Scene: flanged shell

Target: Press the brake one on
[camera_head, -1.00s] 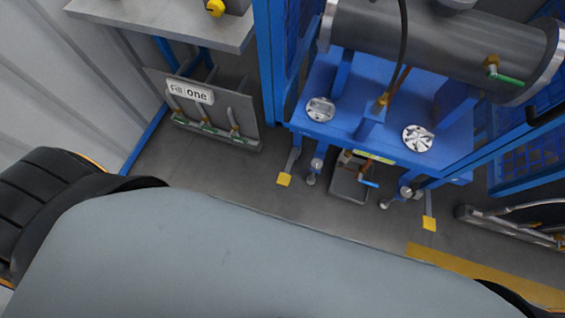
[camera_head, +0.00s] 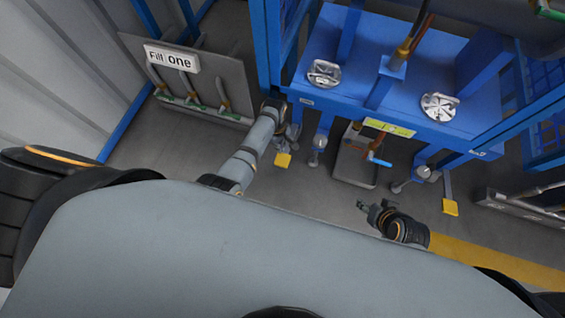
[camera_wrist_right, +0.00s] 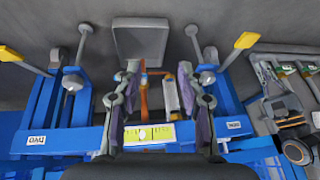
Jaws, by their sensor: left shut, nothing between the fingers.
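Two yellow pedals stand on levers at the blue frame's feet, a left pedal (camera_head: 283,160) and a right pedal (camera_head: 450,207). In the right wrist view they show reversed, the left pedal (camera_wrist_right: 246,40) at right and the right pedal (camera_wrist_right: 10,53) at left. My right gripper (camera_head: 366,207) is open and empty, left of the right pedal. Its two fingers (camera_wrist_right: 159,90) stand apart in the wrist view.
The blue frame (camera_head: 400,90) fills the upper right. A grey panel labelled "Fill one" (camera_head: 172,59), with hoses, stands at left. A grey plate with a blue-handled valve (camera_head: 378,161) lies between the pedals. A yellow floor stripe (camera_head: 490,260) runs at right.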

